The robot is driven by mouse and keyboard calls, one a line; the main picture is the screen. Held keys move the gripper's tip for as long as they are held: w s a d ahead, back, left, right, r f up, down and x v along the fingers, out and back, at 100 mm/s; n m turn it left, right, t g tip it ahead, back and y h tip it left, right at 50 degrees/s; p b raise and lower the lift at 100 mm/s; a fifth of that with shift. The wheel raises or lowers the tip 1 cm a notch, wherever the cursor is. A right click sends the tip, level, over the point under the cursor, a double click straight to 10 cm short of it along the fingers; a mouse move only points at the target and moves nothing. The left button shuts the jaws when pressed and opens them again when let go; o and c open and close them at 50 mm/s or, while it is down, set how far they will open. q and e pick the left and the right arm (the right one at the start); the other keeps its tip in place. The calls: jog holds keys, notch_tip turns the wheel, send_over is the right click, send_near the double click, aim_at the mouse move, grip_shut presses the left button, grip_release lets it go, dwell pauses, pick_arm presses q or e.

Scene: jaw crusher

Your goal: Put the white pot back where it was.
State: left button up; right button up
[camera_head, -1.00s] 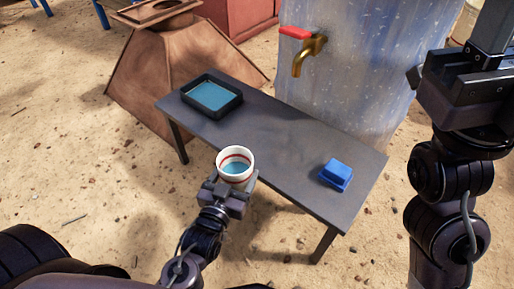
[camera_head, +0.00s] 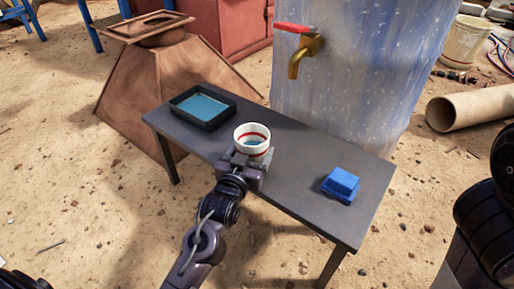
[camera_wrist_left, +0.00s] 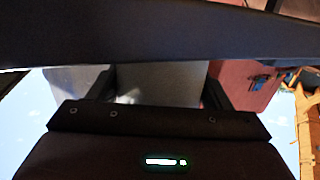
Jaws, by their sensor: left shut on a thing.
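In the left wrist view the fingers of the left gripper (camera_wrist_left: 160,95) show on both sides of a pale grey area, and I cannot make out the pot there. My right gripper is out of view.
A black tray with blue contents (camera_head: 203,106) sits at the table's left end. A blue block-like item (camera_head: 341,184) lies towards the right. A brass tap with a red handle (camera_head: 305,50) projects from the large tank (camera_head: 365,75) behind. The tabletop between pot and block is clear.

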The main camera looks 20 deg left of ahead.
aim_at(257, 143)
pick_arm(q)
jog(key=shift+w, duration=0.5)
jog(key=w+b, duration=0.3)
jog(key=shift+w+f, duration=0.25)
jog(key=shift+f, duration=0.1)
jog(key=shift+b, duration=0.35)
jog(key=shift+s+r, duration=0.1)
jog(key=shift+r, duration=0.05)
jog(key=o, duration=1.2)
jog(key=shift+f, duration=0.2)
